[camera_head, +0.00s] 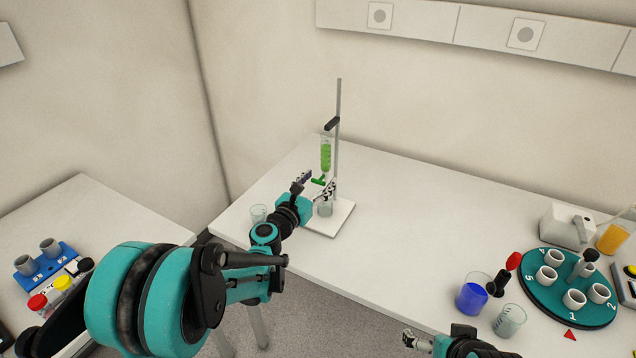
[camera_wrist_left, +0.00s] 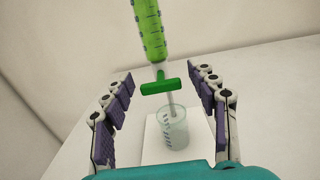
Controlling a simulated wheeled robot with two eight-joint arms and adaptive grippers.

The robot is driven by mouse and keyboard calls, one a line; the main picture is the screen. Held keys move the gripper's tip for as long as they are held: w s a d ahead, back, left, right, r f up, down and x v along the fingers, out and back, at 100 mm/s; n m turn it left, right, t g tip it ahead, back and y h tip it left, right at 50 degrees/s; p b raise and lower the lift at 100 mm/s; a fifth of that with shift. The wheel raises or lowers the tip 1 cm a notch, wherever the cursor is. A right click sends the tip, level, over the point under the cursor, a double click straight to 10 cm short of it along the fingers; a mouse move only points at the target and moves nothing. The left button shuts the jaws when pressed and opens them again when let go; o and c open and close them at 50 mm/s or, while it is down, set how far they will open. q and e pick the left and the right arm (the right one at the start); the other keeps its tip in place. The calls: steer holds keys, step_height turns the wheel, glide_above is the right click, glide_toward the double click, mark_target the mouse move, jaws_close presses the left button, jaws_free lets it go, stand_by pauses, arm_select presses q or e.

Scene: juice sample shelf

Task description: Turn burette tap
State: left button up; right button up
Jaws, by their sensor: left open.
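The burette (camera_head: 326,155) with green liquid hangs upright from a clamp on a metal stand (camera_head: 338,110) at the back of the table. Its green tap (camera_head: 318,181) is a crossbar below the tube; it also shows in the left wrist view (camera_wrist_left: 160,87), lying nearly level. A clear beaker (camera_wrist_left: 173,128) stands beneath the burette tip on the white stand base (camera_head: 343,214). My left gripper (camera_head: 317,184) is open, its purple-padded fingers on either side of the tap with gaps, not touching it. My right gripper (camera_head: 408,338) is low in the head view; its jaw state is unclear.
An empty beaker (camera_head: 258,214) stands left of the stand. At right are a beaker of blue liquid (camera_head: 472,298), another beaker (camera_head: 509,320) and a green carousel (camera_head: 541,290) with cups. A blue rack (camera_head: 45,264) sits on the left table. The middle tabletop is clear.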

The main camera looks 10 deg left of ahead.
arm_select(q)
steer(key=shift+c, duration=0.3)
steer(key=c, duration=1.1)
steer(key=m, duration=0.5)
steer(key=o, duration=1.2)
steer(key=shift+c, duration=0.2)
steer(key=v, duration=1.2)
